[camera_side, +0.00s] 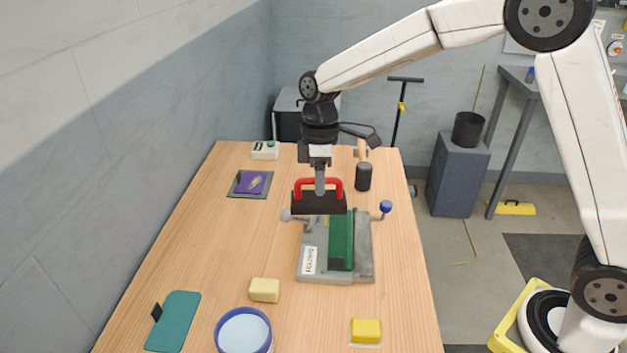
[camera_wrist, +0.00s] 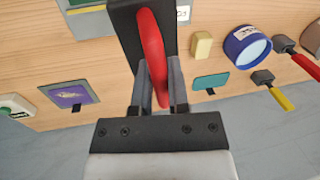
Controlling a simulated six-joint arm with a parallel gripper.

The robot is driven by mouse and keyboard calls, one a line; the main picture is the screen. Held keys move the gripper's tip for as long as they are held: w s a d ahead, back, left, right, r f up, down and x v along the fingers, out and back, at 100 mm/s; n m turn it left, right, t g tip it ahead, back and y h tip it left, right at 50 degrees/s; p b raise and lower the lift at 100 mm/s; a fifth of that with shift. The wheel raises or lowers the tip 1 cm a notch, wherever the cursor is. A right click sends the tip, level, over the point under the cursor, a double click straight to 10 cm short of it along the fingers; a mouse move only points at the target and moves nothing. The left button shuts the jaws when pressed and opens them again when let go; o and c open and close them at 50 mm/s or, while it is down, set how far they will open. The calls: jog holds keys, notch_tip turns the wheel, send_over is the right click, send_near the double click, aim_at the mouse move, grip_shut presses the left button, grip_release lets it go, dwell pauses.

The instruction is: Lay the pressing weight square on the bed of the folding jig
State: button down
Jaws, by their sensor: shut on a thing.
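The pressing weight (camera_side: 318,203) is a black block with a red handle. My gripper (camera_side: 320,190) is shut on the red handle, and the weight hangs at the back end of the folding jig (camera_side: 310,275). The jig is a grey base with a green bed (camera_side: 341,243), a label and a blue-knobbed lever. In the wrist view the handle (camera_wrist: 152,50) stands between the fingers of my gripper (camera_wrist: 160,85), over the black block (camera_wrist: 125,30). The weight hides the jig's back part. I cannot tell whether it touches the jig.
A yellow block (camera_side: 265,290), a blue-rimmed tub (camera_side: 243,330), a teal board (camera_side: 174,320) and a yellow sponge-like block (camera_side: 366,331) lie in front. A purple item on a grey mat (camera_side: 238,190), a white button box (camera_side: 265,150) and a dark brush-like tool (camera_side: 363,177) stand farther back.

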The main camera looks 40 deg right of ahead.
jog(key=n, duration=0.1)
jog(key=d+n, duration=0.1)
jog(key=n, duration=0.2)
jog(key=shift+d+r+h, duration=0.1)
jog(key=shift+d+h, duration=0.2)
jog(key=n, duration=0.1)
jog(key=d+n, duration=0.1)
jog(key=n, duration=0.2)
jog(key=shift+d+h, duration=0.25)
jog(key=shift+h, duration=0.15)
jog(key=shift+s+d+r+n+h, duration=0.1)
jog(key=shift+d+n+h, duration=0.35)
jog(key=shift+n, duration=1)
jog(key=shift+d+r+n+h, duration=0.1)
jog(key=shift+d+n, duration=0.6)
jog(key=shift+n, duration=0.8)
jog(key=shift+s+d+n+h, duration=0.1)
jog(key=shift+d+n+h, duration=0.35)
jog(key=shift+n, duration=1)
jog(key=shift+d, duration=0.15)
jog(key=shift+f, duration=0.2)
send_over(342, 228)
jog(key=shift+w+a+x, duration=0.15)
jog(key=shift+x, duration=0.75)
jog(key=shift+w+a+x, duration=0.15)
jog(key=shift+x, duration=0.75)
jog(key=shift+w+a+x, duration=0.1)
jog(key=shift+a+x, duration=0.05)
jog(key=shift+x, duration=0.7)
